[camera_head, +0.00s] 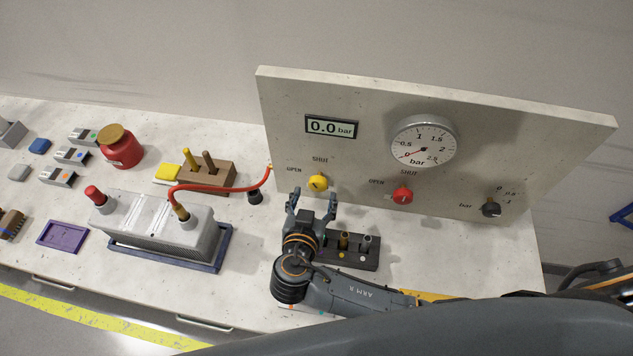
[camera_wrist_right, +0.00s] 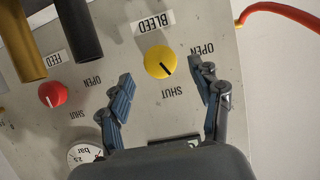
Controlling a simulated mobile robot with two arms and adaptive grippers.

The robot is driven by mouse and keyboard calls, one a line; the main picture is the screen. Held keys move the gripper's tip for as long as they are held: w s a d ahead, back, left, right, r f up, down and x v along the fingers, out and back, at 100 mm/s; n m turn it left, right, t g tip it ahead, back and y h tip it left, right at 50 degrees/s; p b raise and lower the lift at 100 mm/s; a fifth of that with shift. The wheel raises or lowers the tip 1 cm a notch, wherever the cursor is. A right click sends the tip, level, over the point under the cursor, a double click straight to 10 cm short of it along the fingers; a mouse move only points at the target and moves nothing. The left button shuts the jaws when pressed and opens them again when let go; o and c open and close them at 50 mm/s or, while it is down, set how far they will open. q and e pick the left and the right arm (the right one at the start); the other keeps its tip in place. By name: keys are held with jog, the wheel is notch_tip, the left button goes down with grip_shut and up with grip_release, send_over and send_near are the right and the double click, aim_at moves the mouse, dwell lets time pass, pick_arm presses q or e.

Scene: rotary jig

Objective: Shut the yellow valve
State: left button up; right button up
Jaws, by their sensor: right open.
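The yellow valve (camera_head: 318,182) is a round knob on the lower left of the upright grey panel (camera_head: 545,135). In the right wrist view the yellow valve (camera_wrist_right: 158,58) has a BLEED label, with OPEN and SHUT marked around it. Its dark pointer line slants toward lower right in that view, on the side of SHUT but between the two words. My right gripper (camera_head: 314,198) is open and empty in front of the valve. In the wrist view the right gripper (camera_wrist_right: 161,76) has a finger either side of the knob, apparently not touching it. My left gripper is out of view.
A red knob (camera_head: 402,194) and a black knob (camera_head: 491,208) are to the right on the panel. A dark peg rack (camera_head: 360,262) stands below my right gripper. A red hose (camera_head: 230,189) runs to the panel's left edge from a metal block (camera_head: 150,226).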

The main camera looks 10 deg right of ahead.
aim_at(317, 188)
jog(key=shift+p+x, duration=0.5)
jog(key=shift+x, duration=1.7)
jog(key=shift+c, duration=0.2)
